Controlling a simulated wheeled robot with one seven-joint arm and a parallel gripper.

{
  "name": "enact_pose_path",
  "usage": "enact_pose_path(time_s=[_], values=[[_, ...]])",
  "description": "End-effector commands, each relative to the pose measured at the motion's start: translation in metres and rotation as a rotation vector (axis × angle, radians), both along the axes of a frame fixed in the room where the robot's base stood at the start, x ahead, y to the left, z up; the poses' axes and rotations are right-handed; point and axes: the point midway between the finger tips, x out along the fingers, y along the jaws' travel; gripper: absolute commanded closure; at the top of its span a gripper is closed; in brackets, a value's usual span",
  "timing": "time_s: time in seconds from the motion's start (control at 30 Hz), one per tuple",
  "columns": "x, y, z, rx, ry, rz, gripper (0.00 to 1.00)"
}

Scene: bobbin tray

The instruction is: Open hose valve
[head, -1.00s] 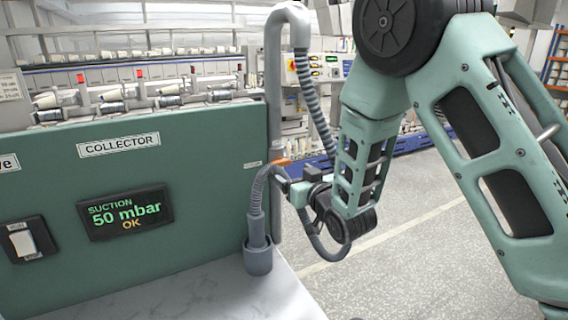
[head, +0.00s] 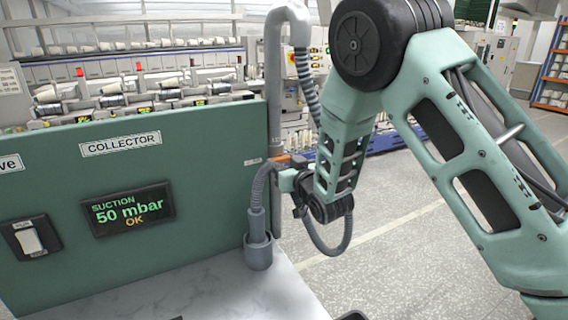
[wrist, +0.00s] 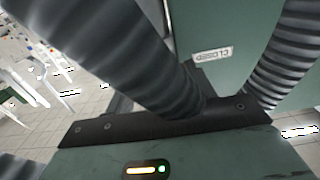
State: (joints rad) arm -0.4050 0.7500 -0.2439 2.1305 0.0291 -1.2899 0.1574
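A small orange part (head: 283,158), apparently the valve's handle, shows on the grey vertical pipe (head: 274,90) at the right edge of the green panel. My gripper (head: 285,178) is at the pipe, just below and right of the orange part; I cannot tell whether it touches. In the wrist view, ribbed grey hose (wrist: 120,55) covers the fingers, so their opening is hidden. A label reading CLOSED (wrist: 212,54) shows on the green panel there. The valve itself is not clear in that view.
The green COLLECTOR panel (head: 190,150) carries a display (head: 128,208) reading suction 50 mbar OK and a white switch (head: 30,239). A hose end stands in a grey cup (head: 258,254) on the pale worktop (head: 200,285). Open floor (head: 400,250) lies to the right.

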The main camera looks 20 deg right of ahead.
Motion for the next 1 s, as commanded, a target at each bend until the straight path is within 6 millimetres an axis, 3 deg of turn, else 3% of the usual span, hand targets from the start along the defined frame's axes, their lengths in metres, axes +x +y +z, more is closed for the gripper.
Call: enact_pose_path(time_s=[0.47, 1.0], values=[[0.0, 0.0006, -0.0029, -0.142, -0.032, 0.001, 0.68], [-0.0002, 0.0008, -0.0034, -0.628, -0.13, 0.0, 0.68]])
